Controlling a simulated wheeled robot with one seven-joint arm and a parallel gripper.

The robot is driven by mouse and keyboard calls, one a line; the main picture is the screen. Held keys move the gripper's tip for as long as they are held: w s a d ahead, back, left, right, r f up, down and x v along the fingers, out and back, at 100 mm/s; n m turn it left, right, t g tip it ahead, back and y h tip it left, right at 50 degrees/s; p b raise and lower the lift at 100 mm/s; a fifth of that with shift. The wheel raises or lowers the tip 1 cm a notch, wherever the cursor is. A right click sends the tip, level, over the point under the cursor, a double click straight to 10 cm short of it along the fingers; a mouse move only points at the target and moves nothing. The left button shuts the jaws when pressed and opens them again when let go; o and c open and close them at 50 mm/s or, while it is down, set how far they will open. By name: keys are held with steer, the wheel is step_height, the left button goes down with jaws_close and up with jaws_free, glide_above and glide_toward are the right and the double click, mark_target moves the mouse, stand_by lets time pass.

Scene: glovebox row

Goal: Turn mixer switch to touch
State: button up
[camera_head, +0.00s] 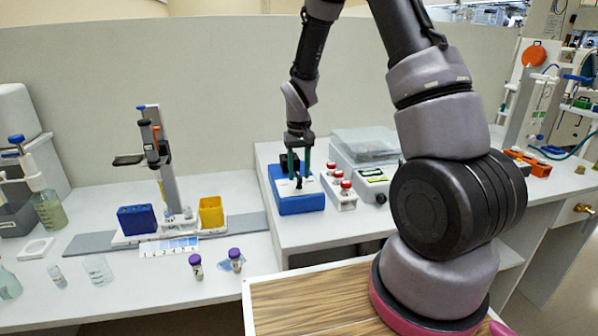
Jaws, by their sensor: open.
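The mixer (302,206) is a small blue box with a pale top panel, standing on the raised white bench right of centre. My gripper (299,174) points down over its top panel, with its two dark green fingers apart and nothing seen between them. A small black part (298,184) shows on the panel close to the fingertips; I cannot tell whether it is the switch or whether a finger touches it. The switch's setting and any labels are too small to read. My gripper and wrist hide part of the mixer's back.
A white rack with red-capped vials (339,190) stands close right of the mixer, beside a balance (368,160). Left are a pipette stand (160,165), a blue box (137,219), a yellow box (211,213) and two purple-capped vials (196,265). Bench in front of the mixer is clear.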

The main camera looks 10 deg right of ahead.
step_height(320, 180, up, 11)
stand_by(0.4)
stand_by(0.5)
step_height(320, 180, up, 10)
steer(key=f+m+t, duration=0.1)
steer(key=t, duration=0.1)
glide_above(299, 175)
steer(key=s+d, duration=0.2)
steer(key=s, duration=0.3)
steer(key=s+d+r+m+t+y, duration=0.1)
steer(key=s+r+t, duration=0.1)
steer(key=s+r, duration=0.4)
steer(key=s+d+r+m+t+y, duration=0.1)
steer(key=s+d+r+m+t, duration=0.1)
steer(key=s+r, duration=0.4)
steer(key=s+t, duration=0.1)
steer(key=s, duration=0.4)
steer(key=shift+s+d+r, duration=0.2)
steer(key=shift+s+d, duration=0.05)
